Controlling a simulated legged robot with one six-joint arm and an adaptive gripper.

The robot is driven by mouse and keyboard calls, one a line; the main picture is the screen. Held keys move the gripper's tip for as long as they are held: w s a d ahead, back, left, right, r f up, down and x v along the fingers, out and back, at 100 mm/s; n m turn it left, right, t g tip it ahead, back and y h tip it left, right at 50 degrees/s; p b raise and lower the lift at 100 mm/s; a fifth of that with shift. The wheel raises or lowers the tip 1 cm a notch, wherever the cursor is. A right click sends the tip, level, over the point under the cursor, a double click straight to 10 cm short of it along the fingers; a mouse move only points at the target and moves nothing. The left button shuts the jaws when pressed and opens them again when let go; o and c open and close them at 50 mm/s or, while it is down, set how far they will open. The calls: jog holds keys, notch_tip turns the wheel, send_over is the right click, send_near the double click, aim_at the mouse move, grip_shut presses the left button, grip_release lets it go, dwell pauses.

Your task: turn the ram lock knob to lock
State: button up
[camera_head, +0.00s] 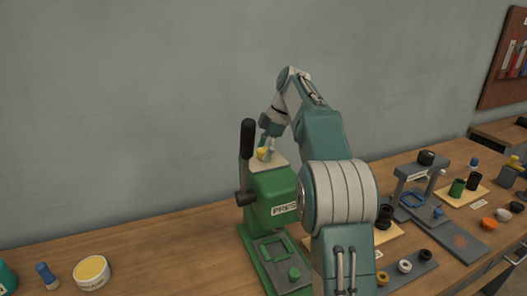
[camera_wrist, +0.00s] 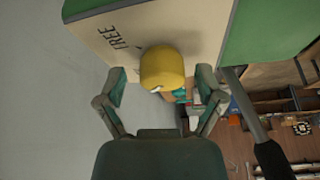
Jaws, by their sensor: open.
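The yellow ram lock knob (camera_head: 263,154) sits on top of the green press (camera_head: 272,190). In the wrist view the yellow knob (camera_wrist: 162,68) stands out from a cream plate (camera_wrist: 190,22) marked "FREE", with a small pale mark on its near edge. My gripper (camera_wrist: 166,80) is open, with one finger on each side of the knob and visible gaps to it. In the head view my gripper (camera_head: 268,146) is at the press top, partly hidden by my arm. Other lettering on the plate is not visible.
The press's black-handled lever (camera_head: 247,140) rises close left of my gripper; its black grip (camera_wrist: 272,160) shows lower right in the wrist view. The wall is behind. Right of my arm, the wooden bench (camera_head: 150,262) holds a grey fixture (camera_head: 418,172) and several small parts.

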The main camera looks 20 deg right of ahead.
jog(key=shift+r, duration=0.1)
jog(key=shift+v, duration=3.6)
